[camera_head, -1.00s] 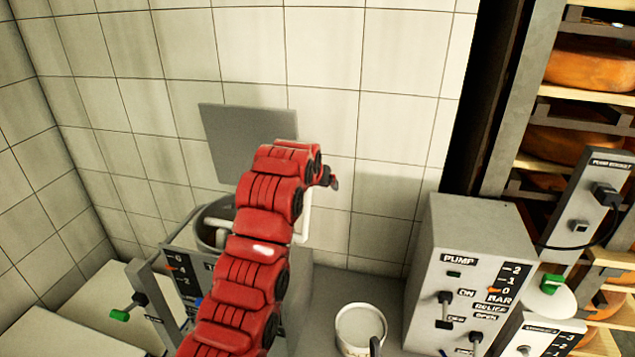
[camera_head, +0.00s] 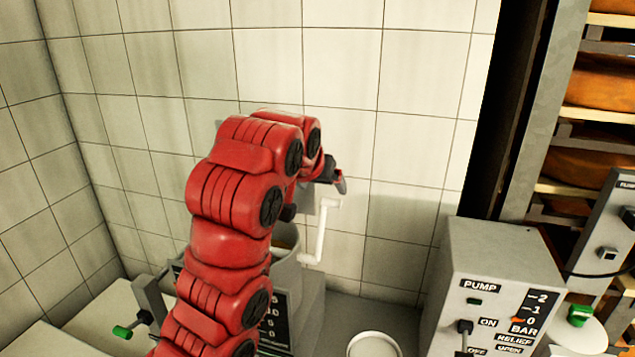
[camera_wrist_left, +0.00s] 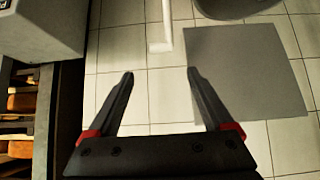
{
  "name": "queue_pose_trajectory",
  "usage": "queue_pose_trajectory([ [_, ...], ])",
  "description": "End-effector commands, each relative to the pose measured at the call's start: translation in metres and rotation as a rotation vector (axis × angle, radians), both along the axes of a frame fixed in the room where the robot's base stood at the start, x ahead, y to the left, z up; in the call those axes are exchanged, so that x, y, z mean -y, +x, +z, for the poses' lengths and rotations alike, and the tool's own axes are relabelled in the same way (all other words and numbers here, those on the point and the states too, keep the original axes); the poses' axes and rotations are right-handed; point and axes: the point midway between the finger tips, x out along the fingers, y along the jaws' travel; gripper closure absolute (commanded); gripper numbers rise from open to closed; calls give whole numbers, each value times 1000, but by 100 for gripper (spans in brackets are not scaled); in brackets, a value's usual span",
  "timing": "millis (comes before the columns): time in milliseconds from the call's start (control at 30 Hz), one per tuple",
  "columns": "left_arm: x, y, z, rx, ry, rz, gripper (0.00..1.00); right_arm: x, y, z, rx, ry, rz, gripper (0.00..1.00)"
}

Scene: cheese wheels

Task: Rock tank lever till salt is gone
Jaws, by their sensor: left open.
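The white lever (camera_head: 322,230), a bent crank-like bar, stands at the right side of the grey tank (camera_head: 287,275). My red left arm hides much of the tank, and I cannot make out salt in it. My left gripper (camera_head: 338,184) is just above the lever's top bend. In the wrist view, the left gripper (camera_wrist_left: 160,73) is open and empty. The lever's end (camera_wrist_left: 160,32) lies just beyond the gap between its fingertips, apart from both fingers. The tank's rim (camera_wrist_left: 235,8) shows at the top. My right gripper is out of view.
A grey pump box (camera_head: 500,270) with switches stands to the right. A white bucket (camera_head: 374,346) is at the bottom edge. A rack of orange cheese wheels (camera_head: 590,85) stands far right. A flat grey plate (camera_wrist_left: 245,75) is on the tiled wall behind the tank.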

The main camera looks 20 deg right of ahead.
Motion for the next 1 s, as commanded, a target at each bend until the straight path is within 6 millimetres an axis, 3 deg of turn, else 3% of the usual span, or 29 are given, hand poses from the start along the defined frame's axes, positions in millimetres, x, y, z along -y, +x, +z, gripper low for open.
queue_pose_trajectory([
  [367,-13,-20,19,-1,7,2,15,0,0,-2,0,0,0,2],
  [1000,-13,-21,20,-1,7,1,15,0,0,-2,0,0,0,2],
])
